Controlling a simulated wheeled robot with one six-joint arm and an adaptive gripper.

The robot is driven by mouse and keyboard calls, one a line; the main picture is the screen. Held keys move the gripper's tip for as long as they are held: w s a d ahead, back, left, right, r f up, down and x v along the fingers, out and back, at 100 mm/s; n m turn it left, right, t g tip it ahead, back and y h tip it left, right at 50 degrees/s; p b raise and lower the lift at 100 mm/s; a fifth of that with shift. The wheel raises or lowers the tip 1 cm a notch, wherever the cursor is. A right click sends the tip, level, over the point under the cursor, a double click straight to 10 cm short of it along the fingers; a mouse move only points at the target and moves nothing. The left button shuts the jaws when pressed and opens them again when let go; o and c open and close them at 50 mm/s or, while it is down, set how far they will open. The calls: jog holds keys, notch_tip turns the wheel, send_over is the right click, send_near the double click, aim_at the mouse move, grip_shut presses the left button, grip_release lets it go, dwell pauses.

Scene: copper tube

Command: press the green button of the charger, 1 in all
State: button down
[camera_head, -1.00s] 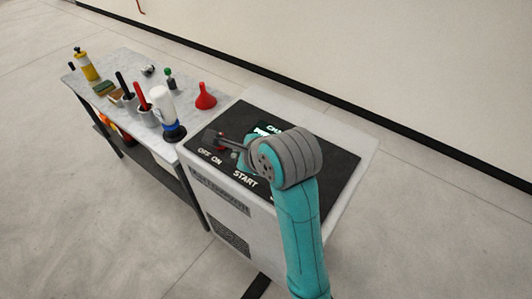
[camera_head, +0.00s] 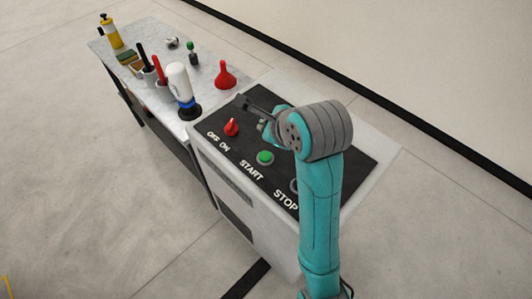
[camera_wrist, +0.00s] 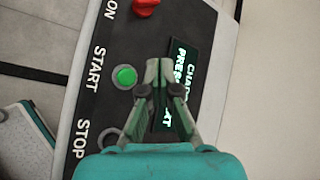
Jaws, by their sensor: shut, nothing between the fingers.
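The charger (camera_head: 310,235) is a white cabinet with a black top panel. Its green button (camera_head: 265,157) sits by the START label, and it also shows in the wrist view (camera_wrist: 125,76). A red knob (camera_head: 231,127) stands at OFF ON, and shows at the top of the wrist view (camera_wrist: 145,6). My gripper (camera_head: 240,99) is shut and empty above the far left part of the panel, apart from the green button. In the wrist view my gripper's fingertips (camera_wrist: 159,66) appear right of the button, in front of a lit green-text screen (camera_wrist: 183,72).
A grey table (camera_head: 140,45) stands left of the charger with a red funnel (camera_head: 224,75), a white bottle (camera_head: 179,82), tool cups and a yellow bottle (camera_head: 111,31). A ring by STOP (camera_head: 294,186) is partly hidden by my arm. Open floor lies in front.

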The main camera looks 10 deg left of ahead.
aim_at(266, 157)
jog(key=shift+f, duration=4.2)
jog(key=shift+f, duration=0.15)
jog(key=shift+f, duration=0.25)
jog(key=shift+f, duration=0.5)
jog(key=shift+r, duration=0.95)
jog(key=shift+r, duration=2.5)
